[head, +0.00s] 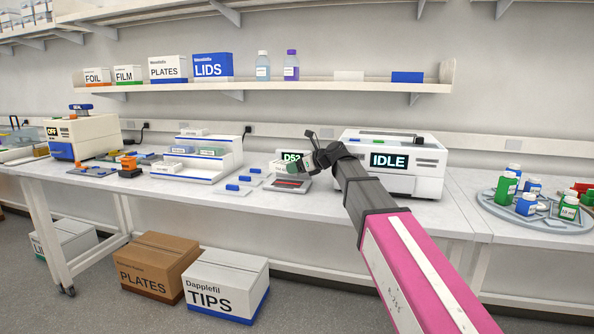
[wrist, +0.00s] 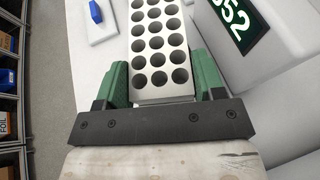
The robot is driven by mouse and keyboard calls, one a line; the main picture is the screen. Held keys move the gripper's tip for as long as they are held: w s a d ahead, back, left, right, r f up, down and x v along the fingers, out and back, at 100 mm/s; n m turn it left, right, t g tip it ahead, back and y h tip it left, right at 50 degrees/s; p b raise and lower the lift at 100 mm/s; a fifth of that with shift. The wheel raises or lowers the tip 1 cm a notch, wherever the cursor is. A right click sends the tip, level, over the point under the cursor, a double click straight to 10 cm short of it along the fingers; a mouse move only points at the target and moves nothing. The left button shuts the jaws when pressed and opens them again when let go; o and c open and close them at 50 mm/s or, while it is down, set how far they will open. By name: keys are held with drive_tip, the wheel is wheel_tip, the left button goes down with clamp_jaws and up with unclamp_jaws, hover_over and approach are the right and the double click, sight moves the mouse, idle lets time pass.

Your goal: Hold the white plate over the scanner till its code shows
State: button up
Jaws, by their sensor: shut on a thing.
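The white plate (wrist: 163,94), with rows of dark round wells, is between the green fingers of my gripper (wrist: 162,80), which is shut on it. In the head view my gripper (head: 303,168) is over the scanner (head: 291,184), a low grey unit with a red glow on top. The plate is hard to make out there. The scanner's display (head: 290,157) stands behind and shows green characters that look like "D52", partly covered by my gripper. In the wrist view the display (wrist: 238,22) is cut off at the top and shows "52" at its end.
A white machine reading IDLE (head: 388,160) stands just right of my gripper. A stepped white rack (head: 203,160) and small pads with blue blocks (head: 233,190) are to the left. A round tray (head: 497,211) with bottles is at the far right. A shelf (head: 300,86) hangs above.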

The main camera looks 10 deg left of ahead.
drive_tip(key=shift+r, duration=2.75)
